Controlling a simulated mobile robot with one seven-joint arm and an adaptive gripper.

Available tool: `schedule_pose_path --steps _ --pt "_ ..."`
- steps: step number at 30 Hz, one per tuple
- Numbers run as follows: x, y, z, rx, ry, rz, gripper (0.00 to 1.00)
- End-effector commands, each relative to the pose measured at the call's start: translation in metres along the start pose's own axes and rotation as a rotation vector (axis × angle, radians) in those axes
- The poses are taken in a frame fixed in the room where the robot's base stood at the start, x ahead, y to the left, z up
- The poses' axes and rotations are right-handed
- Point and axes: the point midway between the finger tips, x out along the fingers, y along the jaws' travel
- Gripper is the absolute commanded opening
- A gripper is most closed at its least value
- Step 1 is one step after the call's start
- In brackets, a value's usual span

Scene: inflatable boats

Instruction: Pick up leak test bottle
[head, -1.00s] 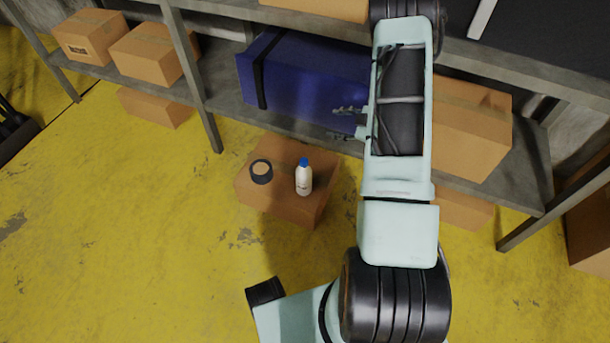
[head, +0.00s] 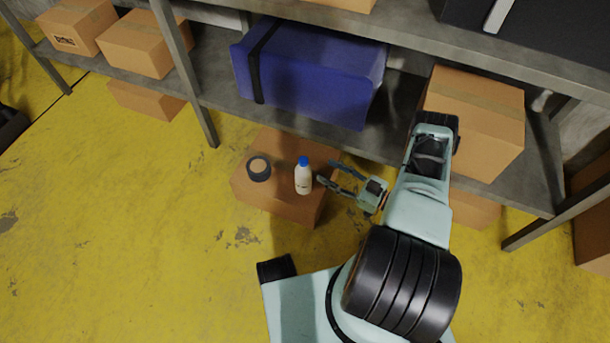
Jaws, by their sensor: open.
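The leak test bottle (head: 303,179) is white with a blue cap and stands upright on a cardboard box (head: 272,206) on the floor. A dark roll of tape (head: 258,169) lies on the same box, left of the bottle. My gripper (head: 326,172) is open, just right of the bottle, with its fingers pointing left towards it. Nothing is between the fingers that I can make out. Whether a fingertip touches the bottle, I cannot tell.
A grey metal shelf (head: 400,148) runs behind the box, holding a large blue case (head: 315,80) and cardboard boxes (head: 475,120). Shelf posts (head: 185,75) stand at left and right. The yellow floor (head: 130,240) at the left front is clear.

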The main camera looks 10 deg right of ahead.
Motion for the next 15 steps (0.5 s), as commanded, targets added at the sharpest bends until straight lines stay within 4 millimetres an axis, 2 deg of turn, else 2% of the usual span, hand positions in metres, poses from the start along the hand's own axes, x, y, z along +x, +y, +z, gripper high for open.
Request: schedule_pose_path --steps 7,15 --pt "0.04 -0.001 0.001 -0.002 -0.001 -0.003 0.43" --pt "0.063 -0.003 0.0 -0.002 -0.002 -0.003 0.43"
